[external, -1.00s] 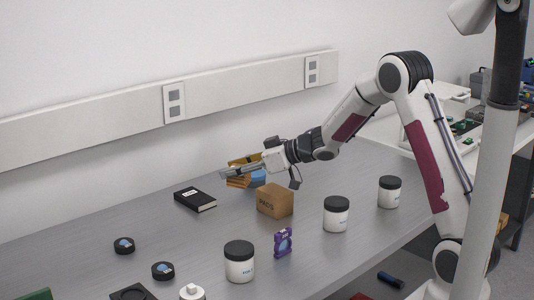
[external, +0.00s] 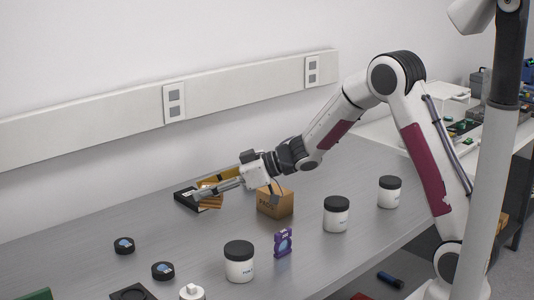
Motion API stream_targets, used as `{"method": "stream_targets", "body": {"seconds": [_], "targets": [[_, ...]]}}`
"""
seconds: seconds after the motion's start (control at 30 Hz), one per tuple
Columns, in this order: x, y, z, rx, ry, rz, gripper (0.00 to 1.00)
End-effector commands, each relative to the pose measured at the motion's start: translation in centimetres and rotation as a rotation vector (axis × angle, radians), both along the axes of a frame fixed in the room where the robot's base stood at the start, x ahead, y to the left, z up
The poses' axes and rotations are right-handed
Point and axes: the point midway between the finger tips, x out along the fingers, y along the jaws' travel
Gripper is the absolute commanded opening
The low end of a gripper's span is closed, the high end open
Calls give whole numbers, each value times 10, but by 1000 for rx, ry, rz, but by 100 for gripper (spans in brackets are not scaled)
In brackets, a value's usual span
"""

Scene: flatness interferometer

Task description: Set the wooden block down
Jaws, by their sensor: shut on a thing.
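The wooden block (external: 211,202) is light brown with layered-looking edges and shows around the fingers of my gripper (external: 213,188). My gripper is shut on it, with the wrist reaching in from the right and tilted down to the left. I cannot tell whether the block touches the notebook or the bench, or hangs just above. The fingers hide part of the block.
A brown cardboard box (external: 275,203) stands just right of my gripper. White jars with black lids (external: 239,262) and a purple item (external: 283,243) stand nearer the front. Bare bench (external: 195,235) lies in front of the block.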

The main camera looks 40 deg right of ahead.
Motion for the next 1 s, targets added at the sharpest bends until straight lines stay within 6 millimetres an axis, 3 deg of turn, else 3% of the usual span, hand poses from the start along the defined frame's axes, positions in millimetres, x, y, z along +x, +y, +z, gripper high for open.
{"method": "stream_targets", "body": {"seconds": [0.57, 1.0], "targets": [[0, 0, -58, 1, 3, -1, 15], [0, 0, -62, 0, 0, 0, 15]]}}
